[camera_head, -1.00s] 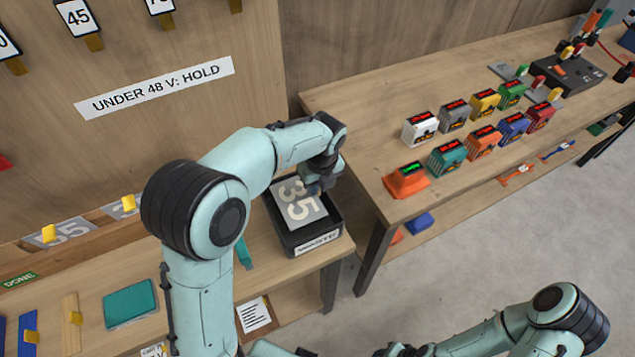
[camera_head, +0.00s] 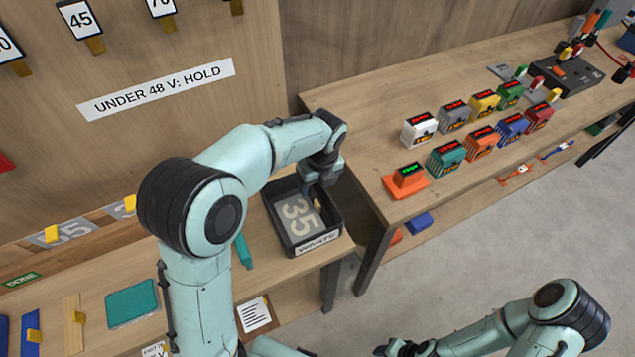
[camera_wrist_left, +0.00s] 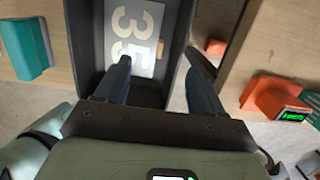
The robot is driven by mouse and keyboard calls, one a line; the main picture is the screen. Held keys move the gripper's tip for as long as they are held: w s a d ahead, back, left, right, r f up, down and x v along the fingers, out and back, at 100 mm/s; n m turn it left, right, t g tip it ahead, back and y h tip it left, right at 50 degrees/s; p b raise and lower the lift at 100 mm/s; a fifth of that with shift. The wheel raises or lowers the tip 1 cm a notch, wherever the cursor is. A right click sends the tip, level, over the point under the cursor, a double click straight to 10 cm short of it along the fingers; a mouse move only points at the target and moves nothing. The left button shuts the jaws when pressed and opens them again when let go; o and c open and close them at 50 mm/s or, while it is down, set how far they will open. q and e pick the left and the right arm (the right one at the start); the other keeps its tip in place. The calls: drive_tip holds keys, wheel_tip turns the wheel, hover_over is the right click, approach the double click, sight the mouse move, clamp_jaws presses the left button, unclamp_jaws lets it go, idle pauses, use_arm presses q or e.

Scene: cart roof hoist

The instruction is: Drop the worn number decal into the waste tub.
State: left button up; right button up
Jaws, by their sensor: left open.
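The worn number decal (camera_head: 299,219), a grey sheet with a pale 35, lies inside the black waste tub (camera_head: 338,228). In the left wrist view the decal (camera_wrist_left: 138,32) rests down in the tub (camera_wrist_left: 84,45). My left gripper (camera_head: 322,192) is over the tub's right rear part, with its fingers (camera_wrist_left: 160,85) apart and nothing between them. The decal is apart from the fingers. My right gripper (camera_head: 395,348) is low at the bottom edge of the head view, away from the tub; its jaws are too small to read.
The tub stands on the near bench's right end. A teal block (camera_head: 243,251) lies left of it. A second bench (camera_head: 360,125) to the right holds several coloured battery-like packs and an orange charger (camera_head: 406,181).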

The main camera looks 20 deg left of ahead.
use_arm(q)
wheel_tip(320, 180, up, 6)
drive_tip(key=shift+f+p, duration=0.1)
drive_tip(key=shift+p, duration=0.85)
use_arm(e)
drive_tip(key=w+r, duration=0.3)
drive_tip(key=shift+w, duration=0.25)
use_arm(q)
wheel_tip(320, 180, up, 13)
drive_tip(key=s+d, duration=0.1)
drive_tip(key=shift+d, duration=0.2)
